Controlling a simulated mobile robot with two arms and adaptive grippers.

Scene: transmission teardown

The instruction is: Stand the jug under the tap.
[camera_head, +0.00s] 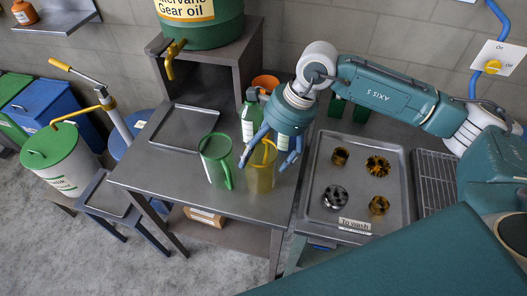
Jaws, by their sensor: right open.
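A clear jug with a yellow rim and handle (261,178) stands upright on the steel bench. A similar clear jug with a green rim and handle (213,166) stands just left of it. The yellow tap (174,56) sticks out from the green gear oil drum (215,31) on a raised stand. My right gripper (268,161) is open with its blue fingers pointing down at the top of the yellow jug, one to each side of the rim in this view. I cannot tell whether they touch it. My left gripper is not in view.
An empty metal tray (183,142) lies on the bench below the tap. A green-and-white bottle (250,118) and an orange cup (265,82) stand behind my gripper. A tray of gears (358,178) labelled "To wash" lies right. A white drum with a pump (62,168) stands left.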

